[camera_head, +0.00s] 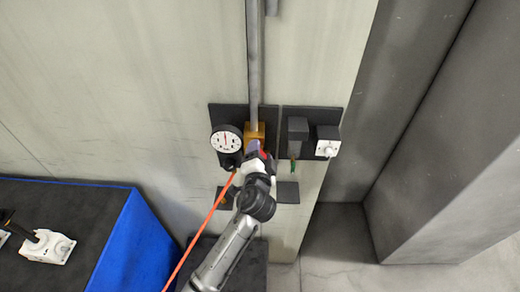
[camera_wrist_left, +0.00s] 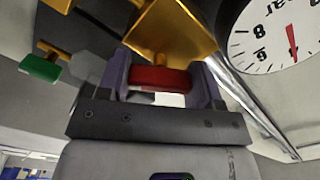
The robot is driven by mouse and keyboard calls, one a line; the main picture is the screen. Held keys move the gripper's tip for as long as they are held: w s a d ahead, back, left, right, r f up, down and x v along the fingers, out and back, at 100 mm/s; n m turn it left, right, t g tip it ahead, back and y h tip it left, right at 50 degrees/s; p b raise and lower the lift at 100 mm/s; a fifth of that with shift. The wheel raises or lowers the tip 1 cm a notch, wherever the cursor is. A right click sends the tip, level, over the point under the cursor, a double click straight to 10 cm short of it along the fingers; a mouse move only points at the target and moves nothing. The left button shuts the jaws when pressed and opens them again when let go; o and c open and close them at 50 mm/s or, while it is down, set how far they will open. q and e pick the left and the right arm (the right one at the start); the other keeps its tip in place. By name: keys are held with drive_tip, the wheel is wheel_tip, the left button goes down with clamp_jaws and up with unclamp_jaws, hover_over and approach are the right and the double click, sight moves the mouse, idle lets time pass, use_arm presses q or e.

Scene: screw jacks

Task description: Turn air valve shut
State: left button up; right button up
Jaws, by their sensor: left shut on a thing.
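The air valve has a brass body (camera_head: 254,130) on a dark plate on the wall, below a grey vertical pipe. Its red handle (camera_head: 264,155) is mostly hidden by my gripper in the head view. In the left wrist view the red handle (camera_wrist_left: 158,79) lies between the two fingers, just under the brass body (camera_wrist_left: 175,28). My left gripper (camera_head: 259,151) is shut on the red handle. It also shows in the left wrist view (camera_wrist_left: 160,85). A round pressure gauge (camera_head: 226,138) with a red needle sits left of the valve. My right gripper is not in view.
An orange hose (camera_head: 203,232) runs down from near the valve. Right of it are a dark block (camera_head: 297,130), a green-tipped part (camera_head: 293,172) and a white box with a knob (camera_head: 327,142). A blue-sided bench (camera_head: 130,245) stands lower left. A grey pillar rises at right.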

use_arm(q)
drive_tip(key=m+p, duration=0.2)
drive_tip(key=m, duration=0.2)
drive_tip(key=shift+r, duration=0.1)
drive_tip(key=shift+m+p, duration=0.55)
drive_tip(key=shift+m, duration=0.55)
drive_tip(key=o, duration=0.9)
drive_tip(key=shift+s, duration=0.1)
drive_tip(key=shift+s+a+b, duration=0.2)
drive_tip(key=shift+s+b, duration=0.45)
drive_tip(key=shift+s, duration=2.8)
drive_tip(key=shift+s+a+b, duration=0.15)
drive_tip(key=shift+s+b, duration=0.45)
drive_tip(key=shift+s, duration=2.8)
